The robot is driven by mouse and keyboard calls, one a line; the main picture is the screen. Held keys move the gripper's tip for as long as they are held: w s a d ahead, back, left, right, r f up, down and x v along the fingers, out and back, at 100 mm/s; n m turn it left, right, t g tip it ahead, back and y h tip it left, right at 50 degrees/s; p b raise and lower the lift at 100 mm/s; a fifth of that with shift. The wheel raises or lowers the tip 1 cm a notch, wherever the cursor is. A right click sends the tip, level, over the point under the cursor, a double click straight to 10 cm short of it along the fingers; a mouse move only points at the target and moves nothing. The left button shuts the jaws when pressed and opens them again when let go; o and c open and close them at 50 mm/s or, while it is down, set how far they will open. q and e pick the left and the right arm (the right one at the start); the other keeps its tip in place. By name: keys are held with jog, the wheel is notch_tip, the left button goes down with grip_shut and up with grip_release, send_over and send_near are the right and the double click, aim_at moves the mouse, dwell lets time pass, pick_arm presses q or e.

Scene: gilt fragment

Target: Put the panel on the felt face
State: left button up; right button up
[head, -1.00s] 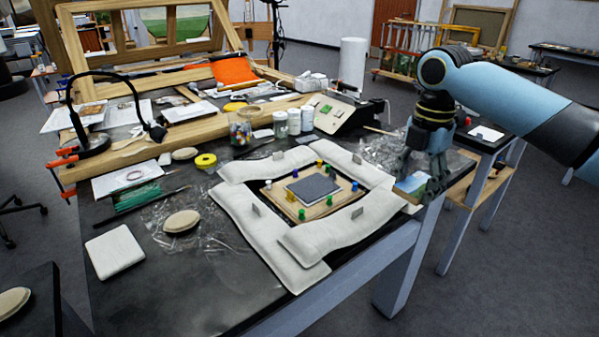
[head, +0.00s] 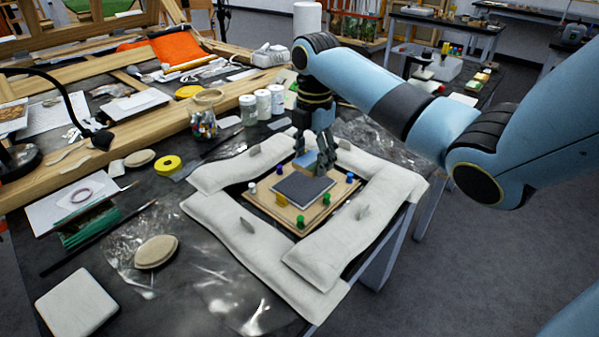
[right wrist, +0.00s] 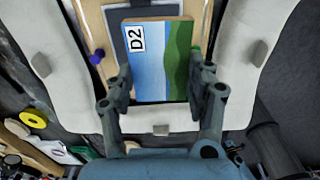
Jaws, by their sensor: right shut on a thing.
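The panel (head: 307,159) is a small painted board with blue and green bands. In the right wrist view the panel (right wrist: 160,62) shows a "D2" label. My right gripper (head: 323,166) is shut on it, with a finger at each side edge (right wrist: 162,84). The felt face (head: 304,189) is a dark grey pad on a wooden board (head: 268,209) set with coloured pegs. The panel is over or beside the pad's far edge; I cannot tell whether they touch. In the right wrist view the panel hides part of the grey pad (right wrist: 117,38). My left gripper is not in view.
White padded cushions (head: 250,235) ring the board on all sides. Green pegs (head: 300,221) and other coloured pegs stand up around the pad. White jars (head: 263,103) and a jar of small coloured things (head: 203,124) stand behind left. A yellow tape roll (head: 168,165) lies at left.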

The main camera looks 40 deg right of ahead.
aim_at(301, 159)
jog(key=shift+w+a+f, duration=0.8)
jog(key=shift+w+f, duration=0.2)
notch_tip(301, 159, down, 3)
jog(key=shift+f, duration=0.5)
jog(key=o, duration=1.1)
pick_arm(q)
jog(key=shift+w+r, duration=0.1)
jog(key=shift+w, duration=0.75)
pick_arm(e)
jog(key=shift+o, duration=0.2)
